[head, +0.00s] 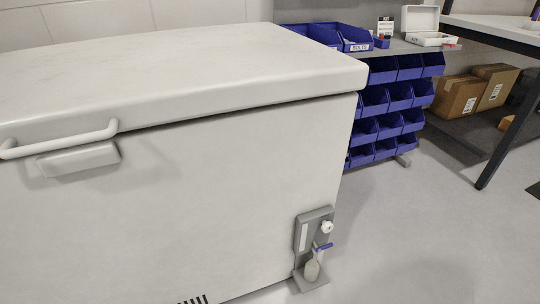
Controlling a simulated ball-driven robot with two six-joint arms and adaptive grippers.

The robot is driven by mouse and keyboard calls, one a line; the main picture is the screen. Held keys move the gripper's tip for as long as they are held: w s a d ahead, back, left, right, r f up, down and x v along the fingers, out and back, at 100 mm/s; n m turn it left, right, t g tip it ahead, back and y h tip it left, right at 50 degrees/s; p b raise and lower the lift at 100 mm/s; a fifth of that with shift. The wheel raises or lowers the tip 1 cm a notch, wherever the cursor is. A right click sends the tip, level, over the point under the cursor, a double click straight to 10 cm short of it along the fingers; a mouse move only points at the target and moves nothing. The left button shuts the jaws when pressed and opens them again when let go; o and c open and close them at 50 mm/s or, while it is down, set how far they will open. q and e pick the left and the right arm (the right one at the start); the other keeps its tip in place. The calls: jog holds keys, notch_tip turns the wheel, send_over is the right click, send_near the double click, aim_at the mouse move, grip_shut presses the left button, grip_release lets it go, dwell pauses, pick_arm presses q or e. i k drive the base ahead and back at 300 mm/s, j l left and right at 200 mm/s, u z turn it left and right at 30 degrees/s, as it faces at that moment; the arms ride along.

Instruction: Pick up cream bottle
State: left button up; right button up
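A small cream, bottle-like object (312,269) is low at the front right corner of the white chest freezer. It is small in the picture, so I cannot tell for sure that it is the cream bottle. It appears to stand on the foot of a grey upright fixture (299,240), just below a blue lever (323,247). A white round knob (326,227) is on the fixture above it. Neither of my grippers is in view.
A large closed white chest freezer (200,170) fills the left and middle. Behind it stands a rack of blue bins (388,100), with an open white case (428,38) on top. Cardboard boxes (458,100) sit under a table at right. Grey floor (420,240) is clear at lower right.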

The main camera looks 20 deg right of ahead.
aim_at(312, 267)
jog(key=l+z, duration=0.15)
jog(key=z, duration=0.25)
jog(key=i+l+z, duration=0.1)
jog(key=z, duration=0.3)
